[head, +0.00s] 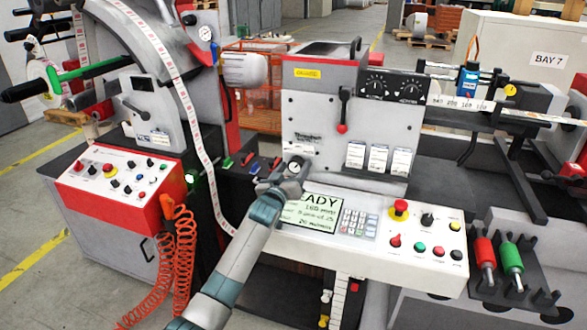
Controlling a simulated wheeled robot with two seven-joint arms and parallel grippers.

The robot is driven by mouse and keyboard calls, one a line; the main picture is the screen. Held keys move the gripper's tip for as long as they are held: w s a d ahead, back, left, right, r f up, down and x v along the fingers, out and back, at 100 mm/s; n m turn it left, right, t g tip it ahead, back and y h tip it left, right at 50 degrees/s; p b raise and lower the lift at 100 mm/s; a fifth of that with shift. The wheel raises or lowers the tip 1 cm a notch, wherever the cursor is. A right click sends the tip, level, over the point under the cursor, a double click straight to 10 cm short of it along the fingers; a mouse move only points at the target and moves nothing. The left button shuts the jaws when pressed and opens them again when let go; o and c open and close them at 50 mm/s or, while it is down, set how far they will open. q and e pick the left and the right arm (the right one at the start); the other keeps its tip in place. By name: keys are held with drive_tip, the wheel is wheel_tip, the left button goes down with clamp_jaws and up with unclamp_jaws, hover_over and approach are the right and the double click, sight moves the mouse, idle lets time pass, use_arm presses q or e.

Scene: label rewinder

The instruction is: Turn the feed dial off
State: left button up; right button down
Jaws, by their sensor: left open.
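My left gripper (281,181) is raised over the left end of the white control console (330,240), in front of the grey machine body. It is small in the picture, its jaws are apart and I see nothing held between them. A black panel with two round dials, a left dial (377,86) and a right dial (411,91), is on the upper right of the machine body. A black rotary knob (427,219) is on the console beside the yellow-collared red button. Their lettering is too small to read, so I cannot tell which is the feed dial. My right gripper is out of view.
A lit screen (312,213) and a keypad (355,220) lie just right of my left gripper. A red-knobbed lever (343,112) sticks out from the machine front. A red-edged button box (120,185) with coiled orange hoses (172,255) stands left. Red and green-handled tools (498,262) sit right.

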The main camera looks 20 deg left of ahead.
use_arm(q)
drive_tip(key=c, duration=1.1)
drive_tip(key=shift+n, duration=0.5)
drive_tip(key=n, duration=0.3)
drive_tip(key=shift+p, duration=0.3)
drive_tip(key=shift+a+n, duration=0.1)
drive_tip(key=shift+n, duration=1.9)
drive_tip(key=shift+f, duration=0.1)
drive_tip(key=o, duration=1.1)
